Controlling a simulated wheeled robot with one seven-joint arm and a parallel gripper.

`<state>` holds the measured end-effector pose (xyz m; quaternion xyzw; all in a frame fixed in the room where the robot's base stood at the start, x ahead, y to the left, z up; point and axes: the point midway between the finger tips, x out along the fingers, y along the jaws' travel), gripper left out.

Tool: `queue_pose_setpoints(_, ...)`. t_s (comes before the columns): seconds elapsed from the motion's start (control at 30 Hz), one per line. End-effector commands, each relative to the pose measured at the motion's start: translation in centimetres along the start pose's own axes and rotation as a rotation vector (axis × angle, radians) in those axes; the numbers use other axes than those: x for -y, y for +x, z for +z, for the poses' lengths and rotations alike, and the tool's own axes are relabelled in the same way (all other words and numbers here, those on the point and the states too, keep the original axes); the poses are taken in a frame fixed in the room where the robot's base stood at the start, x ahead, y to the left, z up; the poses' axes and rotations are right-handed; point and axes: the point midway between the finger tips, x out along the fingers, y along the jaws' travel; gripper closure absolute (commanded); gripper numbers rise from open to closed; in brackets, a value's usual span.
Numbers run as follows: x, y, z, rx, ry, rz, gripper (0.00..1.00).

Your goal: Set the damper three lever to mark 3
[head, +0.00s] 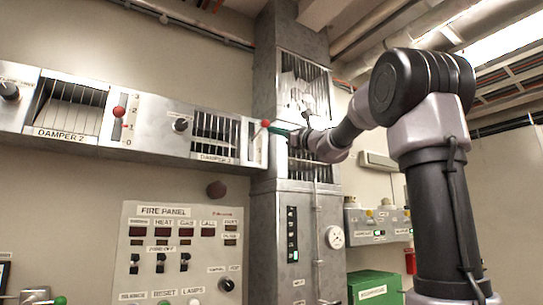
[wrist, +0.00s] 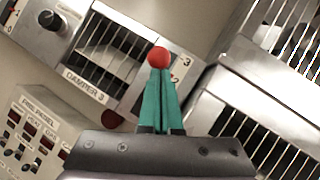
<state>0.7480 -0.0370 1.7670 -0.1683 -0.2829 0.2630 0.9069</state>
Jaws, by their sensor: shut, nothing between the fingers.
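My gripper (head: 276,129) has teal fingers, shut and empty, with the tips at the knob in the wrist view (wrist: 160,75). Whether they touch is unclear.
The damper 2 unit (head: 72,106) with its own red lever knob (head: 118,112) is further left. A black dial (head: 181,125) sits left of the damper three grille. A metal duct column (head: 264,90) stands close on the right. The fire panel (head: 180,250) is below.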

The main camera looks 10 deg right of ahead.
Motion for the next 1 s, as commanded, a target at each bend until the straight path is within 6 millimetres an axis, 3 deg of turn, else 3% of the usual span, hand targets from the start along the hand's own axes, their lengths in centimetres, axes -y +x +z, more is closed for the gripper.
queue_pose_setpoints(0.23, 1.4, 1.6, 2.1, -0.173, 0.059, 0.066, 1.00)
queue_pose_setpoints(0.6, 2.5, 3.5, 3.4, -0.166, 0.065, 0.066, 1.00)
queue_pose_setpoints(1.0, 2.8, 4.0, 3.7, -0.166, 0.066, 0.066, 1.00)
